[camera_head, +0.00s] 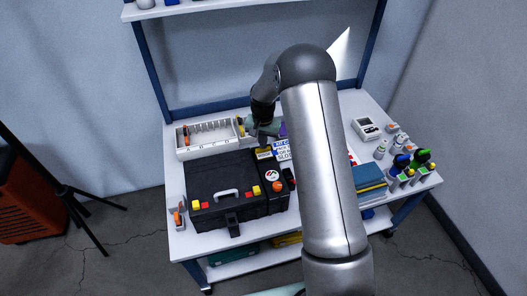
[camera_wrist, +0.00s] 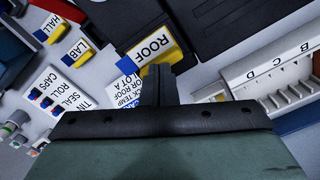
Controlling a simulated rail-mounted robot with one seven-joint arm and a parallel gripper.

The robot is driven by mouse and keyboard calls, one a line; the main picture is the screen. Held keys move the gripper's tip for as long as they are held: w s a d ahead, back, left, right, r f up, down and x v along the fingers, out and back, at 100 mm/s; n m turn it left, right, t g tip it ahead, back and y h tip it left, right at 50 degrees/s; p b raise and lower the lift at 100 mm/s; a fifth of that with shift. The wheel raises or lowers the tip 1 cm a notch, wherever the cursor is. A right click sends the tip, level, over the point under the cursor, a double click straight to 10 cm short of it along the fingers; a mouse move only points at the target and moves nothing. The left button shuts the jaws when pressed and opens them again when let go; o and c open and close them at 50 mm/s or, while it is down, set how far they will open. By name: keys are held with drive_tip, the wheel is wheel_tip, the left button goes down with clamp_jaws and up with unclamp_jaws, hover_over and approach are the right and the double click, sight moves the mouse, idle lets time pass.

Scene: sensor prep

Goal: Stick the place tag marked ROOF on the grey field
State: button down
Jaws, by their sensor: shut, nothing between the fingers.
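The ROOF tag (camera_wrist: 151,44) is a white label with a yellow edge and a blue end. It lies just beyond my fingertips in the wrist view, beside a black case. My gripper (camera_wrist: 158,72) is shut and empty, its tips close to the tag's lower yellow edge; I cannot tell whether they touch. In the head view my gripper (camera_head: 264,144) is over the table behind the black case, partly hidden by my arm. Similar tags marked LAB (camera_wrist: 75,52) and HALL (camera_wrist: 48,29) lie to the left. I cannot make out the grey field clearly.
A printed card (camera_wrist: 129,91) lies beside my fingers. A lettered, divided tray (camera_wrist: 262,73) stands at the right in the wrist view. The black case (camera_head: 232,190) fills the table's front left. Blue books (camera_head: 369,178) and several small bottles (camera_head: 401,161) stand at the right.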

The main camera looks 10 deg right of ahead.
drive_tip(key=shift+r+p, duration=1.45)
drive_tip(key=shift+r, duration=1.85)
drive_tip(key=s+r+n, duration=0.2)
drive_tip(key=s+r, duration=0.6)
drive_tip(key=s, duration=0.4)
drive_tip(key=s+r+n, duration=0.2)
drive_tip(key=s+r, duration=0.7)
drive_tip(key=s, duration=0.2)
drive_tip(key=s+n, duration=0.1)
drive_tip(key=s, duration=1.2)
drive_tip(key=shift+s+a+f, duration=0.15)
drive_tip(key=shift+a+f, duration=0.1)
drive_tip(key=shift+a, duration=0.15)
